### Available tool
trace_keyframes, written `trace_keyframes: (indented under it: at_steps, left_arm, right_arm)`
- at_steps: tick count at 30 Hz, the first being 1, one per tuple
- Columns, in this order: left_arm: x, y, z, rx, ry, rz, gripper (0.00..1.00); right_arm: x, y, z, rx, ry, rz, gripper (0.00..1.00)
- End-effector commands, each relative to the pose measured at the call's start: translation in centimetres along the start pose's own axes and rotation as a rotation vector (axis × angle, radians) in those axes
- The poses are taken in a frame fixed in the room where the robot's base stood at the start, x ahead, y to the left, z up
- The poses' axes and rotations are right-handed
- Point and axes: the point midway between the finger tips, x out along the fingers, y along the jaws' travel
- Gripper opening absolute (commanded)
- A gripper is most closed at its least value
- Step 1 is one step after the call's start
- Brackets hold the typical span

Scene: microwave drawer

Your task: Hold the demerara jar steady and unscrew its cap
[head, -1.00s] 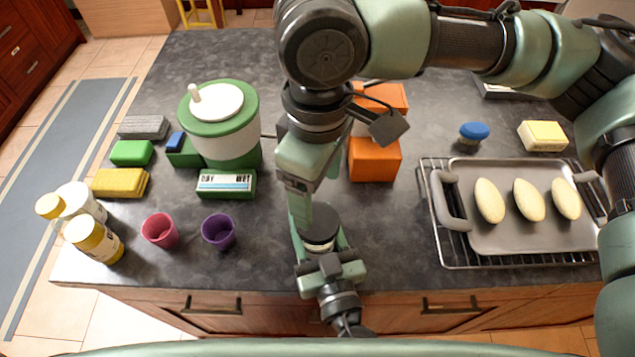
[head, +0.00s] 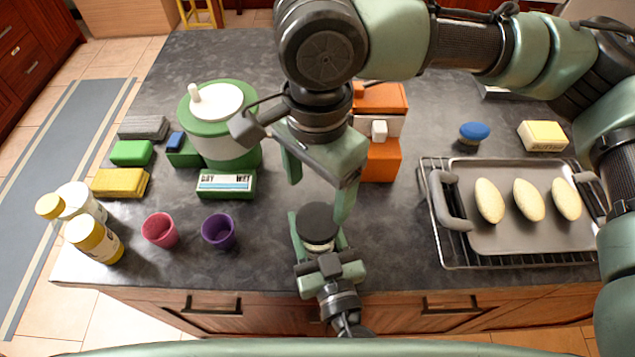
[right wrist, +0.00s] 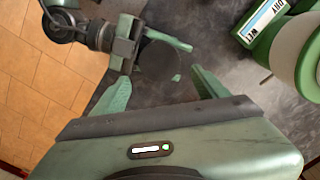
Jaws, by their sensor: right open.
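The demerara jar (head: 319,246) stands upright near the counter's front edge; mostly its dark round cap (head: 318,222) shows, with a thin pale band of the body below. My left gripper (head: 320,241) comes in from the front edge and is shut on the jar, one finger on each side. My right gripper (head: 318,202) points down above the cap, open, its fingers apart on either side. In the right wrist view the cap (right wrist: 159,62) lies between and beyond the open fingers. The jar's label is hidden.
A purple cup (head: 219,231) and a pink cup (head: 160,230) stand to the left. A green and white canister (head: 228,150) stands behind them. Orange boxes (head: 382,160) are behind my right gripper. A tray (head: 490,236) with pale loaves lies on a rack at right.

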Motion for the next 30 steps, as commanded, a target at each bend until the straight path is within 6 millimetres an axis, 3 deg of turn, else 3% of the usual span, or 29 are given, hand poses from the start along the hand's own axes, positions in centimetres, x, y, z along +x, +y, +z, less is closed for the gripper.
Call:
trace_keyframes:
  at_steps: [15,28,30]
  left_arm:
    - [0.0,0.0,0.1,0.001,-0.001,0.0,0.0]
    - [0.0,0.0,0.1,0.001,-0.001,0.0,0.0]
    - [0.0,0.0,0.1,0.001,-0.001,0.0,0.0]
  right_arm:
    - [6.8,0.1,0.0,0.013,-0.001,0.003,0.74]
    - [7.9,0.0,0.0,0.012,0.0,0.001,0.74]
    - [7.9,0.0,0.0,0.011,0.0,0.001,0.57]
